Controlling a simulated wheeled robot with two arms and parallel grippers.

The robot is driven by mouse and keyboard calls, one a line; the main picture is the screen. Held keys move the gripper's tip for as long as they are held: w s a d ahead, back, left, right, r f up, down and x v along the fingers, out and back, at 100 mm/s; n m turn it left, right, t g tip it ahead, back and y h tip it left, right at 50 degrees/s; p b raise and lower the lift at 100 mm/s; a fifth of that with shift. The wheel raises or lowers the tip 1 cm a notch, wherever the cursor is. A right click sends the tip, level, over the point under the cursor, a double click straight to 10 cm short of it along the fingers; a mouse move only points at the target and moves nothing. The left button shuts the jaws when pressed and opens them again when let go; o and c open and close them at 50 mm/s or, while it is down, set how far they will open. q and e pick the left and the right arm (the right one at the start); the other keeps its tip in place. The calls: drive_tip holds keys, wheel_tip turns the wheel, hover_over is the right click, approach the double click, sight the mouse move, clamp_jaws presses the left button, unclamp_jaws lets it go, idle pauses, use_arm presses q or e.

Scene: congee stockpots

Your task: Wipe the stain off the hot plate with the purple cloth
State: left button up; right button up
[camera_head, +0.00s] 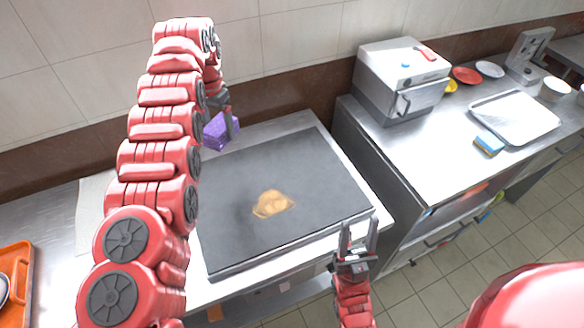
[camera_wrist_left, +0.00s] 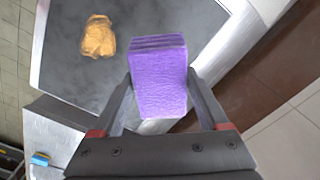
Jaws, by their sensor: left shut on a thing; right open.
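The purple cloth (camera_head: 217,131) is a folded block at the back left edge of the hot plate. My left gripper (camera_head: 230,122) is shut on it; in the left wrist view the cloth (camera_wrist_left: 158,78) sits between the two fingers. The hot plate (camera_head: 320,165) is a flat dark grey slab. A tan-brown stain (camera_head: 272,204) lies near its middle; it also shows in the left wrist view (camera_wrist_left: 98,37), apart from the cloth. My right gripper (camera_head: 358,240) is open and empty at the plate's front right edge. I cannot tell whether the cloth touches the plate.
A steel machine (camera_head: 402,78) stands on the right counter. A metal tray (camera_head: 514,117), a blue and yellow sponge (camera_head: 488,145) and small plates (camera_head: 467,75) lie there too. An orange tray (camera_head: 16,285) is at the far left. A wall runs behind the hot plate.

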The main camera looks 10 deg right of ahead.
use_arm(q)
drive_tip(key=d+m, duration=0.1)
drive_tip(key=d+f+m, duration=0.1)
drive_tip(key=shift+d+f, duration=0.2)
drive_tip(key=shift+d, duration=0.15)
drive_tip(key=shift+s+d+f+m, duration=0.15)
drive_tip(key=shift+m, duration=0.15)
drive_tip(key=shift+d, duration=0.1)
drive_tip(key=shift+f, duration=0.15)
drive_tip(key=d+f+m, duration=0.2)
drive_tip(key=d+m, duration=0.1)
drive_tip(key=shift+s+d+m, duration=0.15)
drive_tip(key=shift+d+m, duration=0.1)
drive_tip(key=shift+m, duration=0.05)
idle(0.6)
drive_tip(key=shift+s+d+f, duration=0.1)
